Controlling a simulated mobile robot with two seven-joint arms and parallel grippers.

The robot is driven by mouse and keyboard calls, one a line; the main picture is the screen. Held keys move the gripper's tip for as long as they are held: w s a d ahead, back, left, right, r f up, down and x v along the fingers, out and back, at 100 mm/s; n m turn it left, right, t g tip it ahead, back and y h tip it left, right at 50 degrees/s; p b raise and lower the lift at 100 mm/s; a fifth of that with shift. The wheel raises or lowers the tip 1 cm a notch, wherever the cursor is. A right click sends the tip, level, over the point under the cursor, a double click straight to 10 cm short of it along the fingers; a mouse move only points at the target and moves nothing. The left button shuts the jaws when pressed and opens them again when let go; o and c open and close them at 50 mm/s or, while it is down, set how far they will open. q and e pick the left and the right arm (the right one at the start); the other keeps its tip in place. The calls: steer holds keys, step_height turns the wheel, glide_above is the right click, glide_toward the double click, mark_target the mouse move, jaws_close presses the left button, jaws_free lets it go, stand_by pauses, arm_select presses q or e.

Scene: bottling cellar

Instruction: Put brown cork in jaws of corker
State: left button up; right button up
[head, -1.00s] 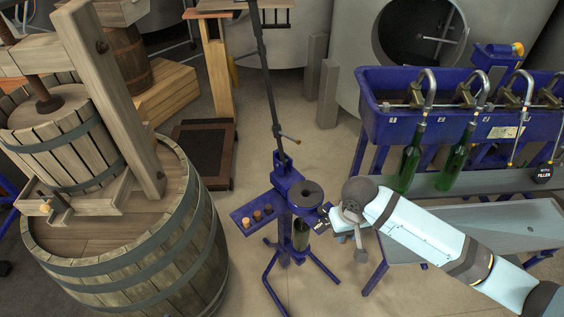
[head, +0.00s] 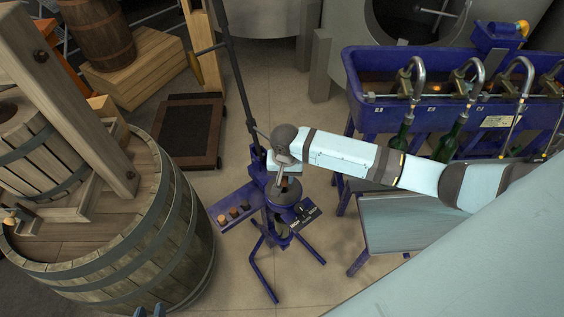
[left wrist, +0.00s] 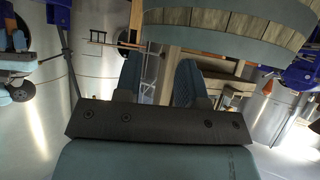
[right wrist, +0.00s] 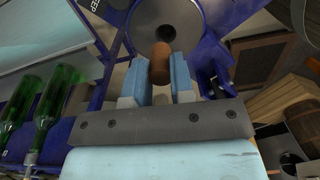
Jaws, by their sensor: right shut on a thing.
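The blue corker (head: 279,235) stands on the floor with a round dark jaw head (head: 284,196) on top. In the right wrist view this head is a grey disc (right wrist: 190,38) with a dark central hole. My right gripper (head: 281,178) is above the jaw head, shut on a brown cork (right wrist: 161,64). The cork shows between the fingertips in front of the disc, near the hole; I cannot tell whether it touches. My left gripper (left wrist: 158,85) is open and empty; its fingertips (head: 149,312) show at the bottom of the head view.
A blue side tray (head: 212,224) on the corker holds 3 corks. The corker's long lever (head: 238,80) rises behind my right gripper. A barrel (head: 120,245) stands at left. A blue filler trough (head: 440,120) with green bottles (right wrist: 45,108) stands at right.

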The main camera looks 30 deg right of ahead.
steer(key=f+b, duration=0.1)
steer(key=f, duration=0.1)
steer(key=w+f+m+b, duration=0.1)
steer(key=f+b, duration=0.1)
steer(key=w+f+m+b, duration=0.1)
steer(key=b, duration=0.1)
steer(key=shift+d+f, duration=0.3)
steer(key=shift+f, duration=0.1)
steer(key=shift+r, duration=0.1)
stand_by(0.6)
steer(key=shift+s+a+p, duration=0.1)
steer(key=shift+p, duration=0.4)
steer(key=shift+f, duration=1.15)
stand_by(0.5)
